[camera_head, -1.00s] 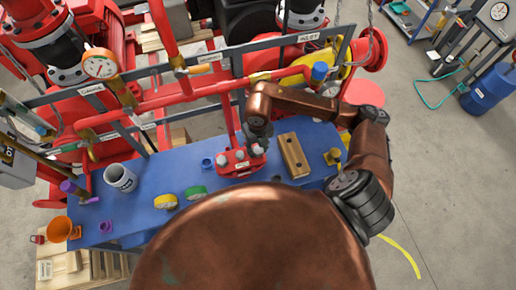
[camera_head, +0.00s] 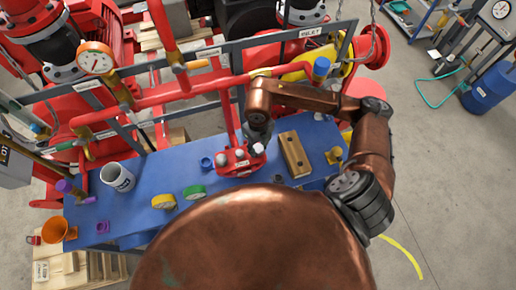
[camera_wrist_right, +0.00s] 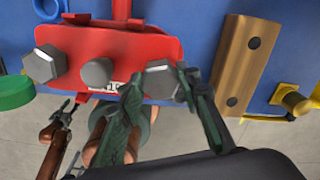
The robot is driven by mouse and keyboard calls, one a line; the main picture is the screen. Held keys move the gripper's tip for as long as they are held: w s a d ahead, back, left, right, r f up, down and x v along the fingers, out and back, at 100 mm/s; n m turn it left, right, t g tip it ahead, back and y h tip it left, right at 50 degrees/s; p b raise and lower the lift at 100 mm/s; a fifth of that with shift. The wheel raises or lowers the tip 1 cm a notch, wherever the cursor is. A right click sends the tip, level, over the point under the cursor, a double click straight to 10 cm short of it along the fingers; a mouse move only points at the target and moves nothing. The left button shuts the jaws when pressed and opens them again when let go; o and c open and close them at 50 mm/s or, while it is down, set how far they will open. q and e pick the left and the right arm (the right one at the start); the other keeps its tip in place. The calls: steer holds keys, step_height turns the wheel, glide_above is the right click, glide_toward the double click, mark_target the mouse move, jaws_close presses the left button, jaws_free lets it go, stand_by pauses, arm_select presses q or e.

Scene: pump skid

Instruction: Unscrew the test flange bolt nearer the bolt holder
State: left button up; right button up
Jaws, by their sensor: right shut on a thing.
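The red test flange (camera_head: 236,168) stands on the blue bench with several grey bolt heads on it; it also shows in the wrist view (camera_wrist_right: 125,45). The bolt nearer the bolt holder (camera_wrist_right: 162,80) is at the right end of the flange in the wrist view. My right gripper (camera_wrist_right: 160,88) is shut on that bolt's head, one dark green finger on each side. The wooden bolt holder (camera_head: 295,154) lies to the right of the flange, with two dark holes visible in the wrist view (camera_wrist_right: 233,65). What seems to be my left gripper (camera_wrist_right: 62,118) shows small at the wrist view's lower left.
On the blue bench (camera_head: 150,200) are a grey cup (camera_head: 117,178), yellow tape (camera_head: 163,202), green tape (camera_head: 194,192) and a small blue ring (camera_head: 206,163). A yellow fitting (camera_head: 334,155) stands right of the holder. Red pipework (camera_head: 160,95) runs behind the flange.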

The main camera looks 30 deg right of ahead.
steer(key=n+b, duration=0.5)
steer(key=n, duration=0.1)
steer(key=shift+f, duration=0.2)
steer(key=n+b, duration=0.3)
steer(key=n, duration=0.1)
steer(key=shift+r+n+b, duration=0.1)
steer(key=shift+n+b, duration=0.5)
steer(key=shift+n, duration=0.3)
steer(key=shift+r, duration=0.1)
steer(key=o, duration=1.3)
